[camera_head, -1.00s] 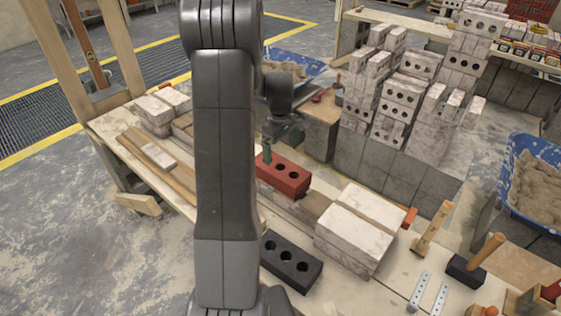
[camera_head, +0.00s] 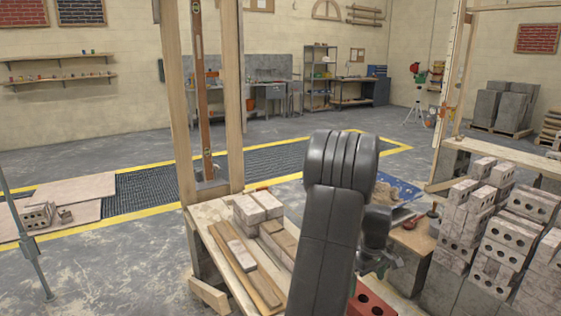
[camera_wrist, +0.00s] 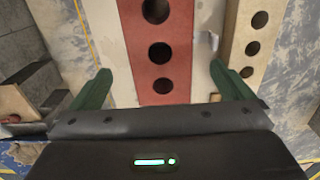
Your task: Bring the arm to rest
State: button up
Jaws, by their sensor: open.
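My gripper (camera_wrist: 161,92) shows in the wrist view with its two green fingers wide apart and nothing between them. A red brick with round holes (camera_wrist: 181,70) lies below, between the fingers in the picture; I cannot tell how far below. In the head view my arm rises at the lower middle, and its bulk hides most of my gripper. Part of the red brick (camera_head: 371,302) shows at the bottom edge, right of the arm.
A wooden bench (camera_head: 210,222) carries pale bricks (camera_head: 257,206) and a board. Stacked pale holed bricks (camera_head: 486,215) stand close on the right. A wooden post frame (camera_head: 173,90) rises at the bench's far end. Open floor (camera_head: 110,270) lies to the left.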

aim_at(363, 298)
notch_tip(363, 298, down, 10)
jog(key=shift+r, duration=0.15)
jog(key=shift+r+p, duration=0.15)
jog(key=shift+p, duration=0.15)
jog(key=shift+b, duration=0.3)
